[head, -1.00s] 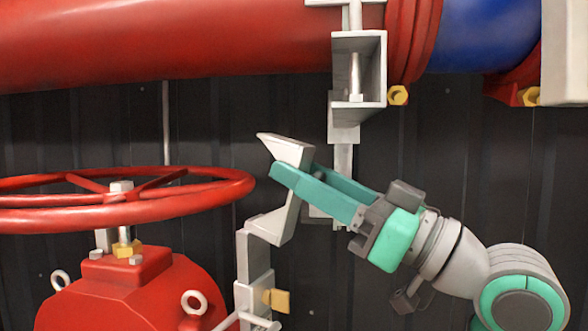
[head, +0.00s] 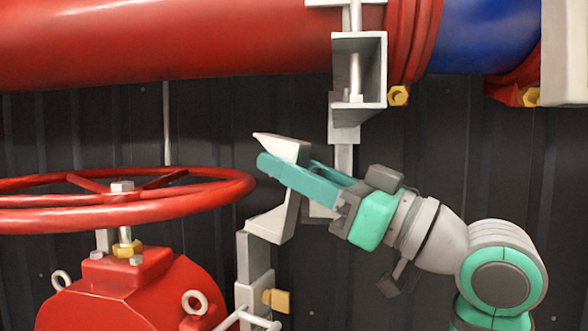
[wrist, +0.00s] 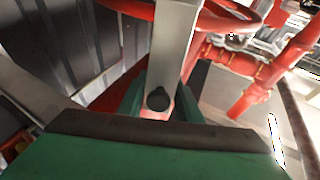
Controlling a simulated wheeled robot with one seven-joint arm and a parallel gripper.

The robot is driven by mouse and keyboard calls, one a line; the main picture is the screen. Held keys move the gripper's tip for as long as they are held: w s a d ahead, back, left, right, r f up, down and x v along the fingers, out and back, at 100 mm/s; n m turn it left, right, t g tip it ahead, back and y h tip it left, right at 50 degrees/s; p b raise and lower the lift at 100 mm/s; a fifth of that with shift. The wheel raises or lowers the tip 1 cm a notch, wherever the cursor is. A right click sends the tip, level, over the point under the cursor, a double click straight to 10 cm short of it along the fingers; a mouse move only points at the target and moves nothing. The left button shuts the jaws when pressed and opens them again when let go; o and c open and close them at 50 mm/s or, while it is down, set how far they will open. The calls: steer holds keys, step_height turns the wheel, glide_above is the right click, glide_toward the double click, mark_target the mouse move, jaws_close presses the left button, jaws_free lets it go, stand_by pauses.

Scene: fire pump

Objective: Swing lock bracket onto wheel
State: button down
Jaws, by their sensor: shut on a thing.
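The red wheel (head: 215,190) lies flat on top of the red valve body at the left in the head view. The grey lock bracket (head: 272,222) stands just right of the wheel, and its hooked upper end is tilted toward the rim with a gap between them. My gripper (head: 283,165) is shut on the bracket's upper part from the right. In the wrist view the bracket (wrist: 174,45) runs up between my green fingers (wrist: 158,100), with the red wheel (wrist: 222,18) beyond it. The fingers hide part of the bracket.
A grey post (head: 250,275) with a yellow block (head: 277,299) carries the bracket. A large red pipe (head: 170,40) runs overhead, with a grey hanger bracket (head: 376,75) below it. A dark ribbed wall (head: 205,125) stands behind.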

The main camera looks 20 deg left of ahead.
steer(key=shift+w+a+r+h, duration=0.25)
steer(key=shift+a+r+h, duration=0.4)
steer(key=shift+h, duration=0.35)
steer(key=shift+a+h, duration=0.6)
steer(key=shift+a+r+h, duration=0.15)
steer(key=shift+a+h, duration=0.15)
steer(key=shift+h, duration=0.1)
steer(key=shift+d, duration=0.1)
steer(key=c, duration=1.6)
jaws_free()
steer(key=shift+o, duration=0.2)
steer(key=shift+s, duration=0.1)
steer(key=d, duration=0.7)
steer(key=s+d, duration=0.1)
steer(key=d, duration=0.2)
steer(key=shift+d, duration=0.35)
